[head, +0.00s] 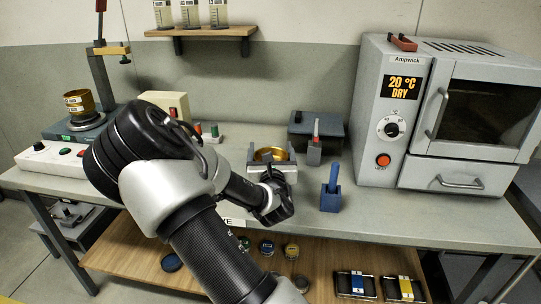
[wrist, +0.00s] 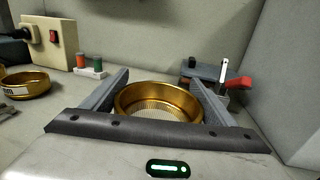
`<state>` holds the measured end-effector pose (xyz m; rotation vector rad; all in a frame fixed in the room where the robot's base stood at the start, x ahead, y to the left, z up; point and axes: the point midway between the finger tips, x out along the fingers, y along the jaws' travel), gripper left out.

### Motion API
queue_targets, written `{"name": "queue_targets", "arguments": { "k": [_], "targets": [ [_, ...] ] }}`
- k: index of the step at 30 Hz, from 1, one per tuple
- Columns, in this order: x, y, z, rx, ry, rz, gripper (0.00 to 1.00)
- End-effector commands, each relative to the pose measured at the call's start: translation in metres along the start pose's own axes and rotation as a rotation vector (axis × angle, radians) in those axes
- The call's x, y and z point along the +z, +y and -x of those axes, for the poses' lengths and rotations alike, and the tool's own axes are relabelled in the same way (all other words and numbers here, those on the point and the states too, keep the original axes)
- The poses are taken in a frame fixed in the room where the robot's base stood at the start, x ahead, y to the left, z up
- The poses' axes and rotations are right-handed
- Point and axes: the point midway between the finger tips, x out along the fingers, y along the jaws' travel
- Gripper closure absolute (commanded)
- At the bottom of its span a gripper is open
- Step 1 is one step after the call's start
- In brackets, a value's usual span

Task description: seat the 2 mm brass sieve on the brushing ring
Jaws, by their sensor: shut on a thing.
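My gripper (wrist: 157,103) is shut on a brass sieve (wrist: 135,97), one grey finger on each side of its wall. The sieve is upright and its mesh floor shows. In the head view the held sieve (head: 272,154) sits between my gripper's fingers (head: 272,161) over the middle of the bench. Its size label is not visible. I cannot tell whether it touches anything below. A second brass sieve (wrist: 28,83), with a white label partly reading "mm", stands at the left in the wrist view. I cannot make out the brushing ring; my gripper hides the space below the sieve.
A grey block with a red handle (head: 315,151) and a dark box (head: 306,132) stand behind the sieve. A blue holder (head: 330,199) is at the right front. The oven (head: 440,60) fills the right. Labelled brass sieves (head: 77,103) sit on a device at left.

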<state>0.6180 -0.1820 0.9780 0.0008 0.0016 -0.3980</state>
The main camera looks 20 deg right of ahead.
Motion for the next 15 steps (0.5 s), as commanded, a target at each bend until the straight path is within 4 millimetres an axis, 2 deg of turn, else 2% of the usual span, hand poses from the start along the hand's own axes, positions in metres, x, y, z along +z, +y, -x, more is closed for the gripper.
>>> {"name": "queue_targets", "arguments": {
  "k": [12,15],
  "targets": [
    [0.0027,0.0003,0.0003,0.001,-0.001,0.003,0.47],
    [-0.0034,0.0000,0.0004,0.000,-0.001,0.002,0.47]
  ]
}}
